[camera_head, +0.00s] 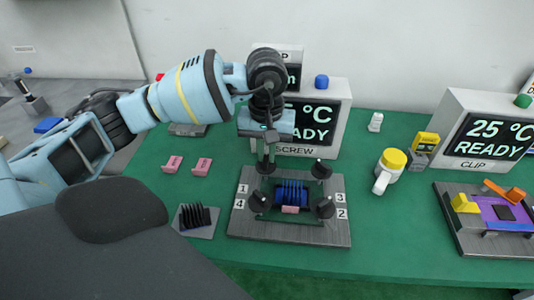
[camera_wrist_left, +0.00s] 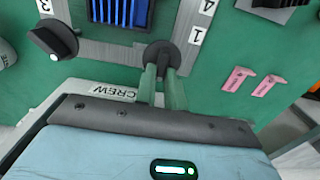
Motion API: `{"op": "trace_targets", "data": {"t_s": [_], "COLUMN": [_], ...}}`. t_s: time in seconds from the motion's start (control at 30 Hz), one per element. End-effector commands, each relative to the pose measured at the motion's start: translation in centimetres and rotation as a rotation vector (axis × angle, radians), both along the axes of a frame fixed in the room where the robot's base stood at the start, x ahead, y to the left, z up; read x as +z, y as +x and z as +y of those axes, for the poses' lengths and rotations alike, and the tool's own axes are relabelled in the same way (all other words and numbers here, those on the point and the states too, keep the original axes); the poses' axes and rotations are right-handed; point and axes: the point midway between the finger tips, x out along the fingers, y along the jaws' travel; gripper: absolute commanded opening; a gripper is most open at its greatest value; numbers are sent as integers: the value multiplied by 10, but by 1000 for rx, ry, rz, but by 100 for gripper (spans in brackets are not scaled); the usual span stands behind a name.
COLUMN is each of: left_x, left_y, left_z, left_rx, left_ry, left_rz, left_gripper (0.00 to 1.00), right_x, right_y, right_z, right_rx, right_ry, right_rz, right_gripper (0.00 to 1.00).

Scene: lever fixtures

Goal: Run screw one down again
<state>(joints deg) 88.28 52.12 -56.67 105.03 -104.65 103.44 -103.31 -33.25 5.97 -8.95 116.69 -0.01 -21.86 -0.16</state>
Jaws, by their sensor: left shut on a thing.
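The grey screw fixture (camera_head: 285,232) sits on the green table, with number labels by its black knobs. My left gripper (camera_head: 265,165) comes down from above onto the knob by label 1 at the back left. In the left wrist view its two fingers (camera_wrist_left: 162,88) are shut on the black screw one knob (camera_wrist_left: 161,54). The knobs by labels 3 (camera_head: 320,170), 2 (camera_head: 325,208) and 4 (camera_head: 257,201) stand free. A blue finned heat sink (camera_head: 291,192) sits in the middle, with a pink piece at its front. My right gripper is out of view.
The SCREW display (camera_head: 338,122) reading READY stands just behind the fixture. Two pink pieces (camera_head: 173,164) and a black finned block (camera_head: 195,217) lie to its left. A yellow-topped white object (camera_head: 393,160) and the clip fixture (camera_head: 485,245) stand to the right.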

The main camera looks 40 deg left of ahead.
Motion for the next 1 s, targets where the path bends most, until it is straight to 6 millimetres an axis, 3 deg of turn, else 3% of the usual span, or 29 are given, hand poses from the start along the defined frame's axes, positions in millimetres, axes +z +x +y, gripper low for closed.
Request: {"op": "trace_targets", "data": {"t_s": [0.6,1.0], "left_x": [-2,0], "left_y": [2,1], "left_z": [-6,-8], "left_rx": [-556,-752], "left_ry": [0,1], "left_rz": [0,-1], "left_gripper": [0,0], "right_x": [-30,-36], "right_y": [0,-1], "right_z": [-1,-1], "right_rx": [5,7], "right_ry": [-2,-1], "right_rz": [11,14], "right_gripper": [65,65]}}
